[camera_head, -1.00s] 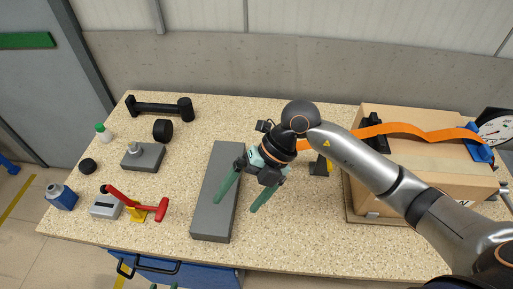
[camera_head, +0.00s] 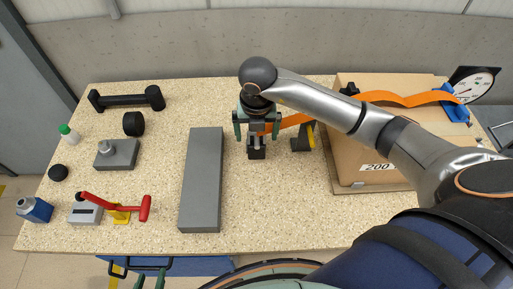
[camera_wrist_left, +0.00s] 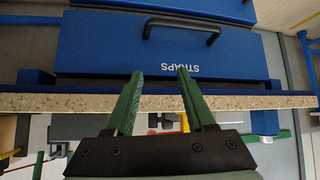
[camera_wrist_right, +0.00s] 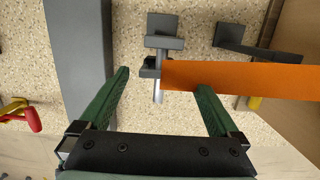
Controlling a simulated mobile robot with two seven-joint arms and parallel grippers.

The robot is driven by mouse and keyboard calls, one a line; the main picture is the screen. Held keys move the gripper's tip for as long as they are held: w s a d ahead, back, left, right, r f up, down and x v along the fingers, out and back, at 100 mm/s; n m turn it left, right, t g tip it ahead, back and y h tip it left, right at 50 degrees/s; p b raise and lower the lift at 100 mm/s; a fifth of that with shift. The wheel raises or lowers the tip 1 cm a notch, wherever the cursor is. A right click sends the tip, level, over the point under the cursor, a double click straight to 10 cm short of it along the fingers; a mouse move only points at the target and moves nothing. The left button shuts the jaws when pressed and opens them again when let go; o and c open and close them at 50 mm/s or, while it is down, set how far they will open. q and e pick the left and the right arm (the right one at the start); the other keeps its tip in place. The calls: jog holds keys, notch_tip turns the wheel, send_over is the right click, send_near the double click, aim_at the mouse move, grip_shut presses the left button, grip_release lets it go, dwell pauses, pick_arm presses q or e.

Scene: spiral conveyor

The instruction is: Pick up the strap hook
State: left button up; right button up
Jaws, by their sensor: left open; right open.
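The strap hook (camera_head: 257,152) is a small dark grey fitting at the end of the orange strap (camera_head: 293,120), over the tabletop right of the long grey block. In the right wrist view the hook (camera_wrist_right: 165,32) shows with a silver pin, ahead of and between the fingers. My right gripper (camera_head: 257,128) is open and points down, with a finger on each side of the hook; contact is not visible. The right finger overlaps the strap's edge in the wrist view. My left gripper (camera_head: 149,278) is open and empty at the table's front edge, facing a blue drawer (camera_wrist_left: 180,45) marked STRAPS.
A long grey block (camera_head: 203,180) lies just left of my right gripper. A dark bracket with yellow (camera_head: 302,140) stands right of it, before a cardboard box (camera_head: 360,150) with a dial gauge (camera_head: 470,88) behind. A red-handled tool (camera_head: 115,204) and several small items occupy the left.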

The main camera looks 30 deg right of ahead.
jog(key=f+b, duration=0.2)
jog(key=f, duration=0.1)
jog(key=w+f+b, duration=0.1)
jog(key=f, duration=0.1)
jog(key=shift+d+b, duration=0.25)
jog(key=shift+b, duration=0.1)
jog(key=shift+r, duration=0.1)
jog(key=shift+c, duration=0.2)
jog(key=c, duration=1.5)
jog(key=shift+o, duration=0.2)
jog(key=shift+r, duration=0.1)
